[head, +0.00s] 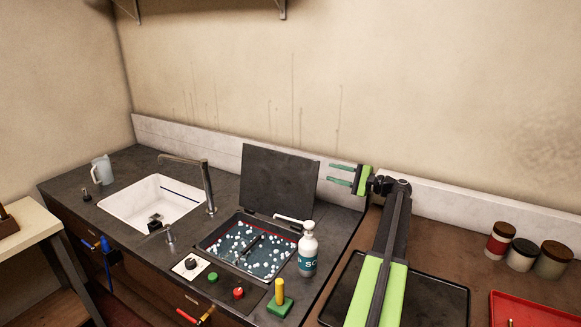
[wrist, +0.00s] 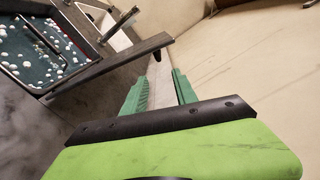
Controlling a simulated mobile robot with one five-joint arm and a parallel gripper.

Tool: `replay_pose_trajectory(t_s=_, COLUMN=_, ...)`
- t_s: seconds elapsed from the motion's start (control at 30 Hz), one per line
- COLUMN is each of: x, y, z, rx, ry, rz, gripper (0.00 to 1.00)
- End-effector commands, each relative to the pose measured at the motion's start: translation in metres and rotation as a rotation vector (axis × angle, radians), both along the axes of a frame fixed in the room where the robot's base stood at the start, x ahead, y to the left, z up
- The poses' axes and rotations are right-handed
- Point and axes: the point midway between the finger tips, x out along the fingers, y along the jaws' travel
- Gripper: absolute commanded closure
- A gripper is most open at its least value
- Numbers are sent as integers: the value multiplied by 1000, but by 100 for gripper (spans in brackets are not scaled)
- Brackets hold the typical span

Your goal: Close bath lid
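The bath (head: 240,258) is a sunken basin in the dark counter with dark liquid, white bubbles and a dark object in it. Its dark square lid (head: 278,180) stands open, nearly upright, at the bath's back edge. In the wrist view the lid (wrist: 110,66) shows edge-on, with the bath (wrist: 40,42) at upper left. My gripper (head: 343,174) is to the right of the lid, raised near the back wall, its green fingers pointing left. In the wrist view my gripper (wrist: 160,88) has its fingers apart with nothing between them.
A soap pump bottle (head: 308,250) stands at the bath's right edge. A white sink (head: 152,203) with a tall tap (head: 207,187) lies left. Green (head: 213,277) and red (head: 238,293) buttons are in front. Several jars (head: 521,254) and a red tray (head: 535,308) are right.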

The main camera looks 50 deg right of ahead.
Motion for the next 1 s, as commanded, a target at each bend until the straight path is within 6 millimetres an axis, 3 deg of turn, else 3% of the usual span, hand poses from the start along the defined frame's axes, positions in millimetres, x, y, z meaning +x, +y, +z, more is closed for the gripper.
replay_pose_trajectory(t_s=0.07, x=9, y=-6, z=-6, rx=24, ry=8, rz=-7, gripper=66)
replay_pose_trajectory(t_s=0.27, x=22, y=1, z=-4, rx=27, ry=10, rz=0, gripper=66)
replay_pose_trajectory(t_s=0.37, x=38, y=5, z=-4, rx=27, ry=10, rz=0, gripper=66)
replay_pose_trajectory(t_s=0.8, x=141, y=27, z=-4, rx=26, ry=11, rz=-4, gripper=66)
replay_pose_trajectory(t_s=1.0, x=170, y=34, z=-4, rx=26, ry=11, rz=-6, gripper=66)
